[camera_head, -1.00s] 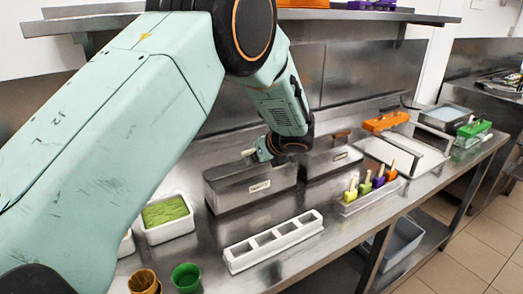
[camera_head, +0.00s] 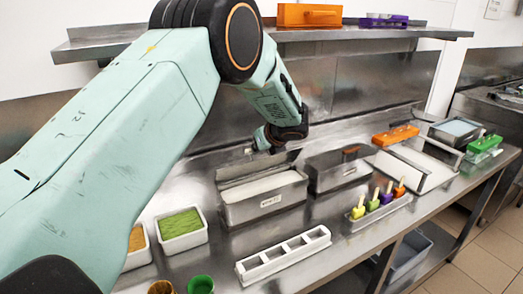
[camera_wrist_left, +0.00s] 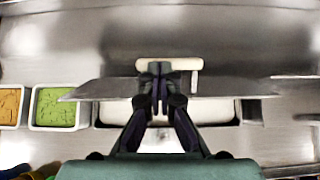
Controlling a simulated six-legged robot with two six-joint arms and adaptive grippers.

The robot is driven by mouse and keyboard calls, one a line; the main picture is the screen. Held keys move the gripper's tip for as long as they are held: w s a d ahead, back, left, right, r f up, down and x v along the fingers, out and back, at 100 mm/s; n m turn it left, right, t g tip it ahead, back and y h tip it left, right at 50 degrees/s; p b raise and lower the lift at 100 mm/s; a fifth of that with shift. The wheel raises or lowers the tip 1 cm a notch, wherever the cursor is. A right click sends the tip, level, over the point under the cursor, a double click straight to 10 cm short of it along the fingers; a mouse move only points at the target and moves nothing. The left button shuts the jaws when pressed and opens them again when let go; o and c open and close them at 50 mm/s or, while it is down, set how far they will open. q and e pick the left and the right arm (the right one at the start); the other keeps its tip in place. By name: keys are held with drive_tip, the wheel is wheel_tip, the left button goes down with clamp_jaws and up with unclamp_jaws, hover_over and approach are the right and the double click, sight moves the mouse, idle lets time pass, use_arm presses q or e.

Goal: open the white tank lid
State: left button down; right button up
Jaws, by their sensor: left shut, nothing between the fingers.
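The steel tank (camera_head: 265,207) with a small label stands on the counter, and white contents show inside it. Its lid (camera_head: 262,168) is tilted up along the back edge, so the tank is open. In the left wrist view the lid (camera_wrist_left: 95,90) lies across the tank's back part, with a white handle (camera_wrist_left: 183,64) on it. My left gripper (camera_wrist_left: 155,72) is shut and empty, its fingertips over the lid right by the handle; I cannot tell whether they touch. In the head view the wrist hides most of the handle. My right gripper is not in view.
A second steel tank (camera_head: 338,172) with a brown handle stands close on the right. A tub of green ice cream (camera_head: 181,226) is on the left. A white four-slot mould (camera_head: 283,256) and a tray of popsicles (camera_head: 378,212) sit in front. A shelf (camera_head: 110,47) hangs above.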

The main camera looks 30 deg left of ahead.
use_arm(q)
drive_tip(key=w+a, duration=0.1)
drive_tip(key=w+a+p, duration=0.1)
drive_tip(key=a, duration=0.1)
drive_tip(key=shift+f, duration=0.2)
drive_tip(key=r+v, duration=0.1)
drive_tip(key=v, duration=1)
drive_tip(key=shift+w+a, duration=0.25)
drive_tip(key=shift+a, duration=0.05)
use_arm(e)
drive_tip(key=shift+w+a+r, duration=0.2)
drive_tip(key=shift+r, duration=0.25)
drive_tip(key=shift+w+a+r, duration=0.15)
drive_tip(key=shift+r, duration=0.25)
use_arm(q)
drive_tip(key=shift+d, duration=0.1)
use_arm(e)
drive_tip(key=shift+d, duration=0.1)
